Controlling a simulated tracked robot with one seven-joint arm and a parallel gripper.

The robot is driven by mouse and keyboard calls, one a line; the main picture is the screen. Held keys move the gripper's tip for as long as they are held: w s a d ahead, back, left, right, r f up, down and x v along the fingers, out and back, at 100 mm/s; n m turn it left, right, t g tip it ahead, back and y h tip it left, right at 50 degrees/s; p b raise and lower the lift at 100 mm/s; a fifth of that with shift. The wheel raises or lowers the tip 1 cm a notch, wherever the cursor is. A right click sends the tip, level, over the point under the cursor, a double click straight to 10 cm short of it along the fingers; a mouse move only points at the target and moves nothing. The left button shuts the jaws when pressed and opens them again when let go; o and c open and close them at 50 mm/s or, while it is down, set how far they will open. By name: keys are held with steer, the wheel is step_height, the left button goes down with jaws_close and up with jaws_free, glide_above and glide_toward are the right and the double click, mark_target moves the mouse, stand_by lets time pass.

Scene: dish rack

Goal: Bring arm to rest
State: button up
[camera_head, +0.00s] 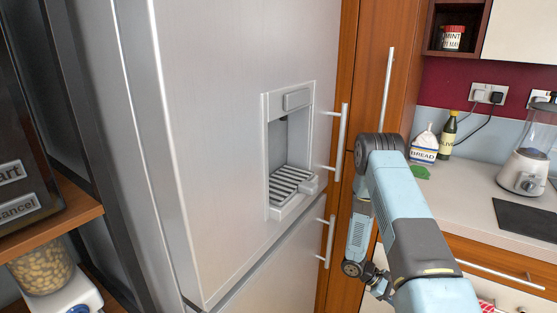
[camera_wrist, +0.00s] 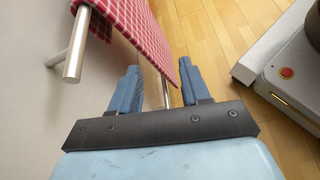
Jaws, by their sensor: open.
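My gripper (camera_wrist: 160,88) shows in the wrist view with its two blue fingers apart and nothing between them. Beyond the fingers are a red checkered cloth (camera_wrist: 130,28) and the metal bar (camera_wrist: 76,45) it hangs on. I cannot tell how close the fingers are to the cloth. In the head view my arm (camera_head: 410,215) is bent in front of the wooden cabinet, right of the fridge. The gripper's fingertips cannot be made out there.
A silver fridge (camera_head: 225,130) with a dispenser and handles fills the left and middle. At right, a counter (camera_head: 470,205) holds a bread bag (camera_head: 424,147), a bottle (camera_head: 448,135) and a blender (camera_head: 527,165). Wooden floor (camera_wrist: 215,45) is visible below the gripper.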

steer(key=a+r+m+t+y, duration=0.2)
steer(key=a+r+m+y, duration=0.15)
steer(key=r, duration=1.45)
steer(key=a+r+m+t+y, duration=0.1)
steer(key=a+r+m+y, duration=0.2)
steer(key=r, duration=1.4)
steer(key=s+a+r+m+t+y, duration=0.1)
steer(key=s+a+r+t, duration=0.3)
steer(key=s+r, duration=0.6)
steer(key=s+a+r+m+t+y, duration=0.2)
steer(key=s+a+r+t+y, duration=0.1)
steer(key=s+a+r, duration=0.5)
steer(key=s+r+t, duration=0.1)
steer(key=s+r, duration=0.2)
steer(key=r, duration=0.1)
steer(key=shift+r, duration=0.15)
steer(key=shift+m+y, duration=0.25)
